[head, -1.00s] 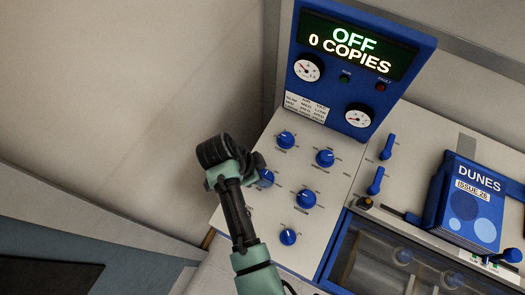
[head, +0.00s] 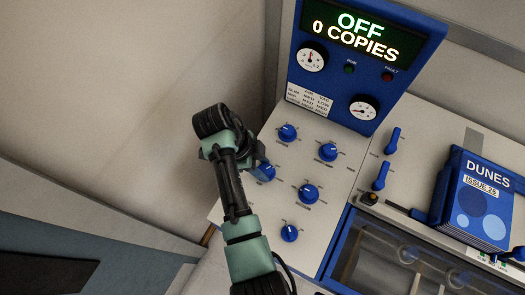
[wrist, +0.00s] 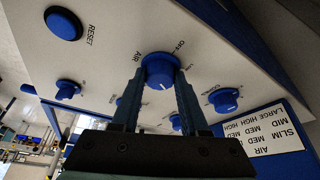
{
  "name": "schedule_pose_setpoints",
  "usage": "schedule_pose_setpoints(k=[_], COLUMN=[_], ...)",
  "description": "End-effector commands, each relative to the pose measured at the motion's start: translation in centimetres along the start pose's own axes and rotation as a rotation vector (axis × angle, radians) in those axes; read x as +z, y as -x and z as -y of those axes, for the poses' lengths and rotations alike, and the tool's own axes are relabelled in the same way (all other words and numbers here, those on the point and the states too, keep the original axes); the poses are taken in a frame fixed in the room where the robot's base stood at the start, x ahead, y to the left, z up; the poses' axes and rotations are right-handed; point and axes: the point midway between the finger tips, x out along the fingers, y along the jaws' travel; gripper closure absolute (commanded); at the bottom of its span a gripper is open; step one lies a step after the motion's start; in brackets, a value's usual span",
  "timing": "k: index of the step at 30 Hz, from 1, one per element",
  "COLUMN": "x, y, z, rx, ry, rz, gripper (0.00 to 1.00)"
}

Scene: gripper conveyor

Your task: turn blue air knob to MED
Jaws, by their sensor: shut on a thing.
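The blue air knob (wrist: 160,70) is round, with a white mark on its face, and sits on the pale panel beside the printed word AIR. In the wrist view my gripper (wrist: 161,84) has one finger on each side of the knob and is shut on it. OFF and LOW markings show to the knob's upper right; a MED mark is not readable there. In the head view my gripper (head: 257,162) is at the left side of the panel, and the knob (head: 267,173) is partly hidden behind it.
A blue reset button (wrist: 63,23) is at the wrist view's upper left. The display (head: 361,37) reads OFF, 0 COPIES. A settings card (head: 310,101) is below it. Blue booklets (head: 480,205) are at right.

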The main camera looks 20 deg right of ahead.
Motion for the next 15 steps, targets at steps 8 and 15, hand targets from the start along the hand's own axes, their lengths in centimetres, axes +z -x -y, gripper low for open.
schedule_pose_setpoints(k=[8,15], x=[0.04,0.01], y=[-0.01,-0.02], z=[0.0,-0.01], rx=[0.0,0.0], ry=[0.001,0.001], rz=[0.002,0.001], gripper=[0.51,0.26])
